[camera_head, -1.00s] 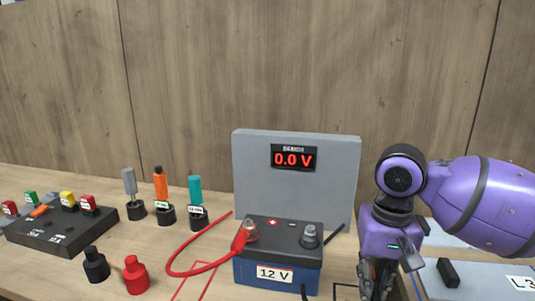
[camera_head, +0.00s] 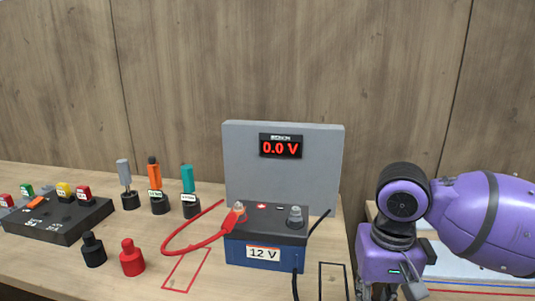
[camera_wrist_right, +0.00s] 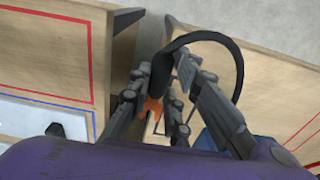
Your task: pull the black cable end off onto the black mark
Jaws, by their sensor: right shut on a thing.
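My right gripper (camera_wrist_right: 163,74) is shut on the black cable end (camera_wrist_right: 160,88), a black grip with an orange-copper tip, in the right wrist view. The black cable (camera_wrist_right: 232,62) loops from it to the right. In the head view my right gripper's fingers are mostly cut off by the bottom edge, and the cable end does not show. The black mark (camera_head: 333,264), a black outline on the table, lies right of the battery (camera_head: 262,253). The battery's right post (camera_head: 295,214) has no clamp on it. My left gripper is out of view.
A red cable clamp (camera_head: 235,215) sits on the battery's left post. A grey meter box (camera_head: 290,150) reading 0.0 V stands behind. A red outline (camera_head: 187,270), caps, tools and a dark switch block (camera_head: 62,222) are to the left. A gap separates this table from another at right.

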